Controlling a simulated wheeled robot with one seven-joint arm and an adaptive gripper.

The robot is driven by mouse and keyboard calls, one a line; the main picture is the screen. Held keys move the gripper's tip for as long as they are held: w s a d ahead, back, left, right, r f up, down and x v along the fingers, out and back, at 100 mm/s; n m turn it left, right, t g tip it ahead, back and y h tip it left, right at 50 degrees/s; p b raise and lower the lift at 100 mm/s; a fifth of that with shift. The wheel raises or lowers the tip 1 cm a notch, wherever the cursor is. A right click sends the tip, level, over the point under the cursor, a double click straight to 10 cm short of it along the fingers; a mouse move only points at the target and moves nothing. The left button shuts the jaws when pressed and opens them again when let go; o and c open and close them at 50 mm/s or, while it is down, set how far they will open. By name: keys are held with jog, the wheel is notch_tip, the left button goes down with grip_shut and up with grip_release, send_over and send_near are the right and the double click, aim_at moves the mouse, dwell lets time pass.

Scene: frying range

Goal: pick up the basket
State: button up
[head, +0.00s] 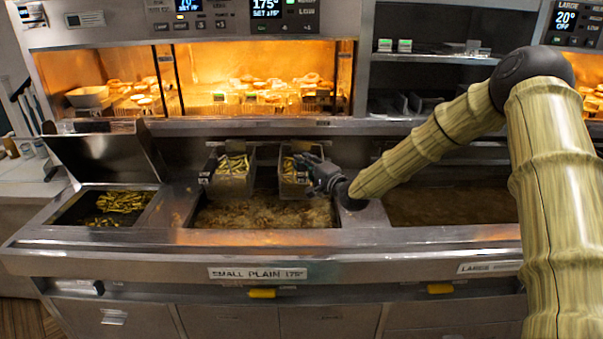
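Two wire fry baskets hang at the back of the fryer vat (265,213), both with greenish-yellow fries in them. The left basket (231,187) has a dark handle part at its left side. The right basket (292,188) is partly hidden behind my gripper (304,172). My gripper reaches in from the right, at the right basket's upper right side. It overlaps the basket's top edge in the picture. I cannot tell whether it touches the basket or whether its fingers are open or shut.
Bubbling oil fills the vat below the baskets. A fries bin (107,206) with a raised metal lid (108,155) lies at the left. Another oil vat (450,203) is at the right, under my arm. A lit warming shelf (215,75) with food runs above. A metal front ledge (300,240) borders the vats.

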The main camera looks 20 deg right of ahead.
grip_shut()
jog(key=shift+r, duration=0.2)
jog(key=shift+r+p, duration=0.5)
jog(key=shift+r, duration=1.1)
jog(key=s+a, duration=0.3)
jog(key=s, duration=0.4)
jog(key=s+a+r, duration=0.1)
jog(key=s+a, duration=0.3)
jog(key=s, duration=0.3)
jog(key=shift+a+r+b, duration=0.25)
jog(key=shift+b, duration=0.05)
